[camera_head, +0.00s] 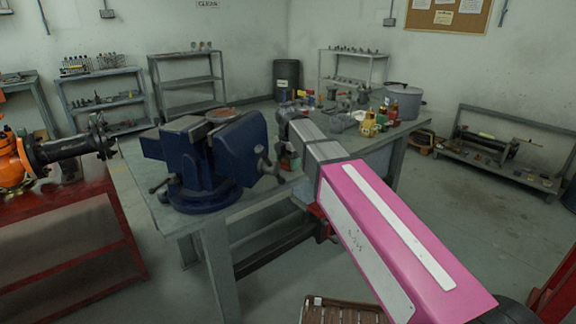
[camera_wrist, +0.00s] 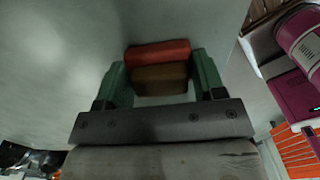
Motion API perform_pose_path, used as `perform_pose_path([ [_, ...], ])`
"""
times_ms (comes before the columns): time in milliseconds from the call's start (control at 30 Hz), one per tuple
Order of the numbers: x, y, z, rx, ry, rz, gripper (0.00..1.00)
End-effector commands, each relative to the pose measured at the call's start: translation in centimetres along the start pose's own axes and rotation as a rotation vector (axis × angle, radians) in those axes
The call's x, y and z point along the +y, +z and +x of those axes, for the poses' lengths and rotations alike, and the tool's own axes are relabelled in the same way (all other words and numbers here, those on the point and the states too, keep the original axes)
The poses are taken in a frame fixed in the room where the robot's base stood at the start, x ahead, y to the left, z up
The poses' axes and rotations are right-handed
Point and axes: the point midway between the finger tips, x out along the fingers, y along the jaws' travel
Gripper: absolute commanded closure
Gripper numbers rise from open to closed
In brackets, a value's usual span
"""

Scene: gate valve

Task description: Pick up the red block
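A red block (camera_wrist: 158,54) shows in the wrist view, between or just beyond the fingertips of my gripper (camera_wrist: 157,65). A brownish-yellow face (camera_wrist: 160,80) lies against its near side; I cannot tell whether it is a second block. My gripper's two green fingers stand wide apart, one on each side, with little visible gap; contact cannot be made out. In the head view my gripper (camera_head: 289,160) points down over the grey-green workbench (camera_head: 250,205), right of the vise, mostly hidden by my wrist. The red block cannot be made out there.
A blue vise (camera_head: 215,160) stands on the bench close left of my gripper. Brass and red fittings (camera_head: 370,122), a grey pot (camera_head: 404,100) and small coloured pieces (camera_head: 312,98) stand farther back. A red stand with an orange valve (camera_head: 14,160) is at left.

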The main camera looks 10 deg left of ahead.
Motion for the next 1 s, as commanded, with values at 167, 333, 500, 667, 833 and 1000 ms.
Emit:
perform_pose_path([
  [167,0.0,0.0,0.0,0.000,0.000,0.000,0.62],
  [333,0.0,0.0,-0.2,0.000,0.000,0.000,0.62],
  [500,0.1,0.0,-1.9,-0.001,0.002,0.000,0.62],
  [667,0.1,0.1,-4.6,-0.001,0.002,0.000,0.62],
  [833,0.1,0.0,-7.3,-0.001,0.001,0.000,0.62],
  [1000,0.1,0.0,-9.2,0.000,0.001,0.000,0.62],
])
